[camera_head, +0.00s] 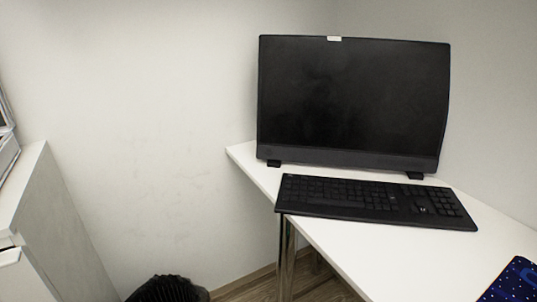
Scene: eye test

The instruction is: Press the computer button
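A black computer (352,100) with a dark, blank screen stands upright on the white desk, resting on two small feet. A small light-coloured tab sits on its top edge. No button can be made out on it. A black keyboard (372,200) lies flat on the desk in front of the screen. Neither of my grippers is in view.
The white desk (385,262) has bare room in front of the keyboard. A dark blue dotted item (516,283) lies at its right front. A white cabinet (42,232) stands at the left. A black object (168,290) is at the bottom, below desk height. Walls close off the back.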

